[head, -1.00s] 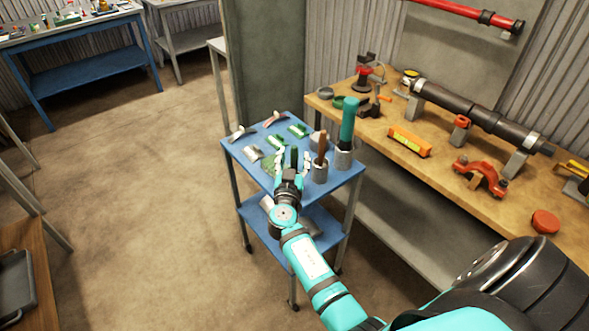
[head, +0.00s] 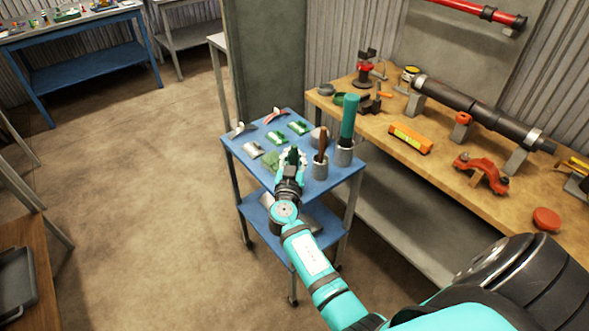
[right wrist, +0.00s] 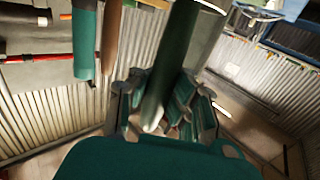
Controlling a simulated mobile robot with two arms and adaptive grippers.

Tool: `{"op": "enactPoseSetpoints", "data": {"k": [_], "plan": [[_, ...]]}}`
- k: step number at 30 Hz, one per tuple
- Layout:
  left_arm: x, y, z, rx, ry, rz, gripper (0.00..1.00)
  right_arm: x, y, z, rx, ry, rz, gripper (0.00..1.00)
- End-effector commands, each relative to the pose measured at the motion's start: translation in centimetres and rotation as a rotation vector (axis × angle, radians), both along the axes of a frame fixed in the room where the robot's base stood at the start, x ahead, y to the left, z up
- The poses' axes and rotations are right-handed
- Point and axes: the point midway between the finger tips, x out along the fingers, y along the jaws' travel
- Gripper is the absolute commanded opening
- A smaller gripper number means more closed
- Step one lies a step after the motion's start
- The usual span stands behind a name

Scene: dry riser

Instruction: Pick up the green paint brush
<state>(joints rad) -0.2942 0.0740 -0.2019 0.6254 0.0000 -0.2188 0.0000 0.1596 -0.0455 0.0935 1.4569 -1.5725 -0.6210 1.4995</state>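The green paint brush (head: 293,154) shows as a dark green handle at my right gripper, over the small blue cart. My right gripper (head: 291,161) has its fingers on both sides of this handle. In the right wrist view the brush (right wrist: 170,70) runs between the right gripper's fingers (right wrist: 162,103), with no clear gap on either side. My left gripper is not in view.
The blue cart (head: 325,188) also holds a brown-handled tool (head: 323,140) and a teal-handled one (head: 348,115) in metal cups (head: 344,153), close right of the gripper. Several small green-and-metal pieces (head: 276,138) lie behind. A wooden workbench (head: 450,178) stands to the right.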

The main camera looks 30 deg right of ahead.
Motion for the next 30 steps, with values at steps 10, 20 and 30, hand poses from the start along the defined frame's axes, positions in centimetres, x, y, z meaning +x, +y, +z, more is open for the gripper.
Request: {"op": "enactPoseSetpoints", "data": {"k": [10,20,30], "plan": [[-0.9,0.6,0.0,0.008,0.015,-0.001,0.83,0.1,0.1,1.7,0.003,-0.005,0.001,0.0],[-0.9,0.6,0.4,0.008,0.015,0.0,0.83,0.0,0.0,8.1,0.003,-0.006,0.0,0.0],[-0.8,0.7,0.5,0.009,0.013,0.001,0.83,0.0,0.0,10.1,0.0,0.0,0.001,0.0]]}}
